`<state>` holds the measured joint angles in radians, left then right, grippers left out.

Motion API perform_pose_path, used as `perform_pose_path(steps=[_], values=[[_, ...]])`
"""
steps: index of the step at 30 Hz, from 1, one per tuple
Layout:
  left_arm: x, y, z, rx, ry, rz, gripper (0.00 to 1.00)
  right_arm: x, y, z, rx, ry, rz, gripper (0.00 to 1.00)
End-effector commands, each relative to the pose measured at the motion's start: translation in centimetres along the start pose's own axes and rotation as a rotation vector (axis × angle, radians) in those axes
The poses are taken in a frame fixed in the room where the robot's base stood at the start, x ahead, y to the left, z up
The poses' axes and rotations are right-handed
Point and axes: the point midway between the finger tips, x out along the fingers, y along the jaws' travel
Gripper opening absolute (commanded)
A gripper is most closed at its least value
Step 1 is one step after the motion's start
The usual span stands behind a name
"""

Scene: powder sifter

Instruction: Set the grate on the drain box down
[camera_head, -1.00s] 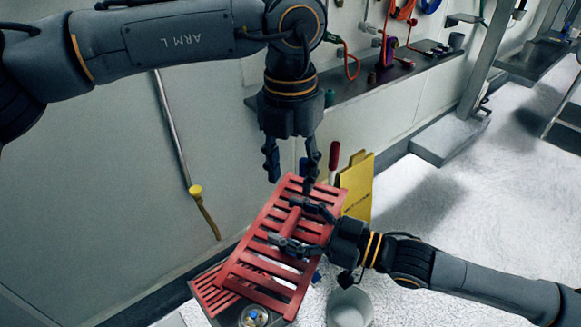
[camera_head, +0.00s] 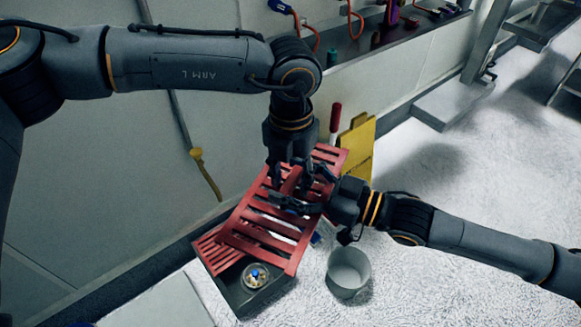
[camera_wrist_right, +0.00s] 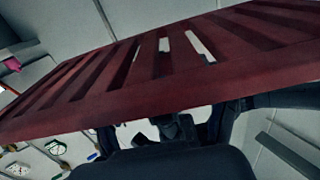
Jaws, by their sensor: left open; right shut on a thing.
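The red slatted grate (camera_head: 262,226) is tilted over the dark drain box (camera_head: 229,292) in the head view. Its lower end lies above the box, and part of the box stays uncovered. My right gripper (camera_head: 293,186) is shut on the raised bar in the middle of the grate. The grate also fills much of the right wrist view (camera_wrist_right: 150,95). My left gripper (camera_head: 287,176) is open and points down at the same bar, close to the right fingers. Whether it touches the grate I cannot tell. Whether the grate rests on the box's rim is also unclear.
A second red slatted piece (camera_head: 213,252) lies at the box's left. A small round container (camera_head: 256,276) sits in the box's open front. A pale bucket (camera_head: 349,270) stands right of it.

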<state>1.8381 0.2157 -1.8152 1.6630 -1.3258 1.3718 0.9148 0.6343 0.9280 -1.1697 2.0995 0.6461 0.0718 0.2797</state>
Motion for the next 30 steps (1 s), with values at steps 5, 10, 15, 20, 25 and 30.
perform_pose_path(steps=[5,10,15,20,25,30], values=[[0.01,-0.01,0.0,0.0,0.0,0.0,0.43,0.02,-0.01,-0.15,-0.001,0.003,-0.001,0.27],[-0.01,-0.01,0.0,0.0,0.0,0.0,0.13,0.02,-0.01,-0.15,-0.001,0.003,-0.001,0.27],[-0.03,-0.02,0.0,0.001,0.0,-0.001,0.0,0.02,-0.01,-0.15,-0.001,0.003,-0.001,0.27],[-0.1,-0.03,0.03,0.001,-0.001,-0.001,0.0,0.02,-0.01,-0.14,-0.001,0.003,-0.001,0.97],[-0.1,-0.03,0.03,0.001,-0.001,-0.001,0.0,0.01,-0.01,-0.08,-0.001,0.002,0.0,1.0],[-0.09,-0.02,0.03,0.0,-0.001,-0.001,0.0,0.0,0.0,-0.04,0.0,0.001,0.0,1.0]])
